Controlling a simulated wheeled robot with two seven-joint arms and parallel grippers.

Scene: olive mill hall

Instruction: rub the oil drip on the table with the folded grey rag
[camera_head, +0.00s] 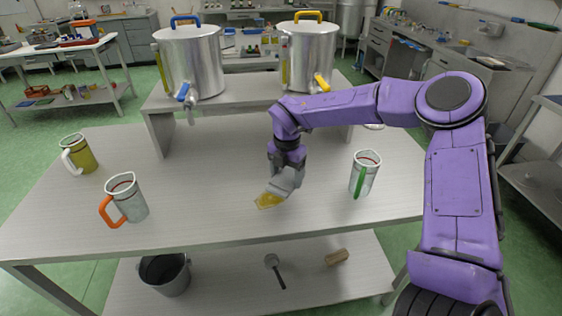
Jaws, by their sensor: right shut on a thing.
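My right gripper (287,169) points down over the middle of the table (220,215). It is shut on the folded grey rag (288,183), which hangs tilted below the fingers. The oil drip (267,201) is a yellow-amber patch on the tabletop, just left of and below the rag in the picture. The rag's lower edge meets or overlaps the patch's right side; I cannot tell whether it touches the surface. Part of the drip may be hidden by the rag. My left gripper is not in view.
A jug with a green handle (365,174) stands right of the gripper. A jug with an orange handle (128,199) and a yellow-olive jug (79,155) stand on the left. Two steel tanks (192,62) (308,55) stand on a raised shelf behind. The tabletop around the drip is clear.

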